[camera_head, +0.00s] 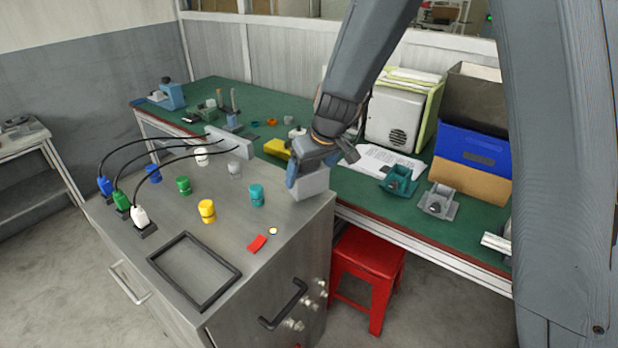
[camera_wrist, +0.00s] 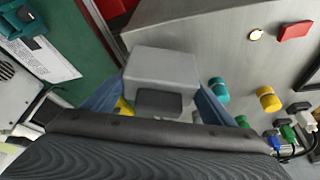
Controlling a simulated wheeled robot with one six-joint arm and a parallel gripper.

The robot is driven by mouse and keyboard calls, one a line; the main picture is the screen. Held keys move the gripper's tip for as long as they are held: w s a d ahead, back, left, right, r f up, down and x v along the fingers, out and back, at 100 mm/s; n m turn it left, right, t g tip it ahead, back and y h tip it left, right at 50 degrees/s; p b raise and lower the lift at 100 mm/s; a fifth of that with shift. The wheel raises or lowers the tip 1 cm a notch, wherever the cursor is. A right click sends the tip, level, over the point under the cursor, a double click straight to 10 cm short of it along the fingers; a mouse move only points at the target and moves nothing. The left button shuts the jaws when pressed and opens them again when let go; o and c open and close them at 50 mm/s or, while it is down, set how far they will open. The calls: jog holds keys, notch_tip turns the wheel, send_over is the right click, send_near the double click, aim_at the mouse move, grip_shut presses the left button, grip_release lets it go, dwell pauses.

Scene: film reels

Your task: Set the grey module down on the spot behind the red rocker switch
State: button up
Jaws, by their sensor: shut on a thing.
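My gripper (camera_head: 302,172) is shut on the grey module (camera_head: 312,186), a light grey block, over the far right part of the grey cabinet top. In the wrist view the module (camera_wrist: 160,66) sits between the two blue fingers of my gripper (camera_wrist: 160,88). I cannot tell whether the module clears the cabinet top. The red rocker switch (camera_head: 257,243) lies near the cabinet's right edge; it also shows in the wrist view (camera_wrist: 296,25). A small round pale spot with an orange rim (camera_head: 273,231) lies just behind the switch, apart from the module, and shows in the wrist view (camera_wrist: 256,34).
A teal knob (camera_head: 257,196) and a yellow knob (camera_head: 207,211) stand on the cabinet top (camera_head: 232,222), left of the module. A black frame (camera_head: 194,272) lies at the front. A green-topped bench (camera_head: 355,190) stands behind, and a red stool (camera_head: 368,268) is at right.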

jog(key=shift+f, duration=0.8)
jog(key=shift+f, duration=0.1)
jog(key=o, duration=1.3)
jog(key=shift+r, duration=0.4)
jog(key=b+v, duration=0.2)
jog(key=v, duration=0.9)
jog(key=s+d+f+m+g+h, duration=0.1)
jog(key=s+d+f+m, duration=0.2)
jog(key=s+d+f, duration=0.2)
jog(key=s+d+f+m+g+h, duration=0.1)
jog(key=s+d+f+m, duration=0.2)
jog(key=s+d, duration=0.7)
jog(key=s+f, duration=0.1)
jog(key=s, duration=0.3)
jog(key=shift+f+g, duration=0.35)
jog(key=shift+g, duration=0.05)
jog(key=shift+w+a, duration=0.1)
